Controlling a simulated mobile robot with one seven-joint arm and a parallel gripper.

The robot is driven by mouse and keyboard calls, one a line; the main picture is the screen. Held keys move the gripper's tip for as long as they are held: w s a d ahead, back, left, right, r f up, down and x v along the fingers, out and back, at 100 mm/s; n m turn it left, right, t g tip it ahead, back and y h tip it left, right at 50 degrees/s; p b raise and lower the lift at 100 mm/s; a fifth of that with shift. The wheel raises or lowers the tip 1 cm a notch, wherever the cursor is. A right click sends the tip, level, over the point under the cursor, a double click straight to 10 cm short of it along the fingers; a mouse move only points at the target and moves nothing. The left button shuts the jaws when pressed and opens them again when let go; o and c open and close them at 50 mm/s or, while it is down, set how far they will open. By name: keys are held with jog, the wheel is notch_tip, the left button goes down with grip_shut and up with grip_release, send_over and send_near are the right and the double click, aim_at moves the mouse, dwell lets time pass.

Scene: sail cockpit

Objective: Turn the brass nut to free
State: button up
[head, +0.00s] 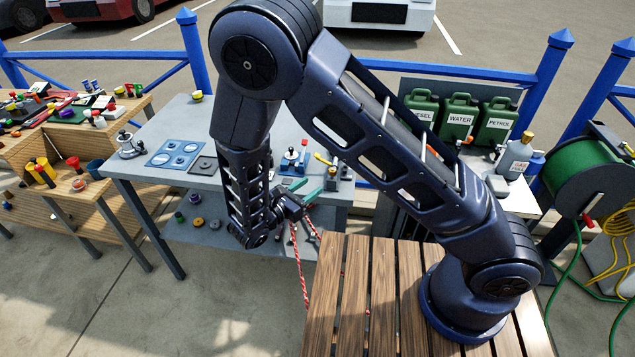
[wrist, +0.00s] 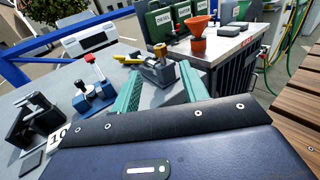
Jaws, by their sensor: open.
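The brass nut (wrist: 158,50) shows as a small brass-coloured top on a grey block fitting (wrist: 160,71) with a yellow lever (wrist: 127,59). In the head view the fitting (head: 332,183) stands on the grey table, just right of my gripper (head: 306,190). My gripper has green fingers and is open and empty. In the wrist view the fitting lies ahead, in the gap between the fingertips (wrist: 163,82), with the nut above finger level. I see no contact; the exact distance is unclear. My arm hides part of the table in the head view.
A blue device with a red knob (wrist: 93,90) stands left of the fitting. A dark bracket (wrist: 35,122) is farther left. An orange funnel (wrist: 198,40) and green cans (head: 459,117) stand on the side bench to the right. Red-and-white rope (head: 301,265) hangs below the table edge.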

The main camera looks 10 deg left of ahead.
aim_at(329, 172)
jog(key=w+d, duration=0.2)
jog(key=w, duration=0.1)
jog(key=w+d+m+g+h, duration=0.1)
jog(key=w+d, duration=0.1)
jog(key=w, duration=0.1)
jog(key=w+d+m+g+h, duration=0.1)
jog(key=w+d, duration=0.1)
jog(key=w, duration=0.1)
jog(key=shift+d+r, duration=0.15)
jog(key=shift+r, duration=0.1)
dwell(0.4)
jog(key=shift+h, duration=0.3)
jog(key=c, duration=0.9)
